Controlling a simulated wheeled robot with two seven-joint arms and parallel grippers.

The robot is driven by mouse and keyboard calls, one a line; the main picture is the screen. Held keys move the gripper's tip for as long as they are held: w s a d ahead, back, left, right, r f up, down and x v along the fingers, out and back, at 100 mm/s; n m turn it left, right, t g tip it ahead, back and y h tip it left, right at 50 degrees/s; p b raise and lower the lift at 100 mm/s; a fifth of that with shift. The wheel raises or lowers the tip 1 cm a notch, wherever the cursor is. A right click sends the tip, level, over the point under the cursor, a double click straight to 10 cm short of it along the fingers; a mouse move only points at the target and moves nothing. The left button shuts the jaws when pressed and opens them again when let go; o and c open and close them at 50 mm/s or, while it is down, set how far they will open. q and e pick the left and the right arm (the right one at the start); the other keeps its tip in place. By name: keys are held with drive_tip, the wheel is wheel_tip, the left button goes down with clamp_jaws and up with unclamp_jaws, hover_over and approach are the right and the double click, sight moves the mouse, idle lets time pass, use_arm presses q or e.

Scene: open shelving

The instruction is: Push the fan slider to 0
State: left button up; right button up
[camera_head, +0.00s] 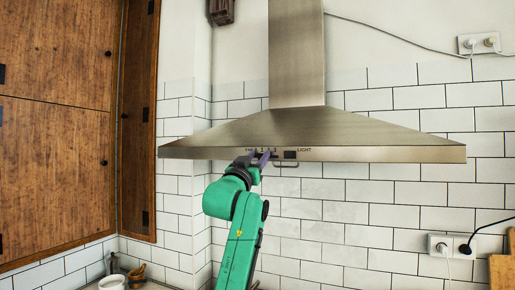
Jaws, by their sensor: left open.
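The steel range hood (380,140) is fixed to the tiled wall. Its front edge carries a small control strip with a FAN label and numbers, and a LIGHT label to the right of a dark switch (290,155). My left gripper (260,157) is open at the fan controls, reaching up from below on my green arm. Its dark fingers cover much of the fan area. The fan slider's knob and its setting cannot be made out, nor whether the fingers touch it. My right gripper is out of view.
Wooden cabinets (55,120) stand on the left. A white container (112,282) and other small items sit low on the counter at the left. Wall sockets (449,246) and a wooden board (501,272) are at the right. The wall beneath the hood is clear right of my arm.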

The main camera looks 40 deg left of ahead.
use_arm(q)
drive_tip(key=shift+w+f, duration=0.1)
drive_tip(key=shift+w, duration=0.05)
clamp_jaws()
idle(1.3)
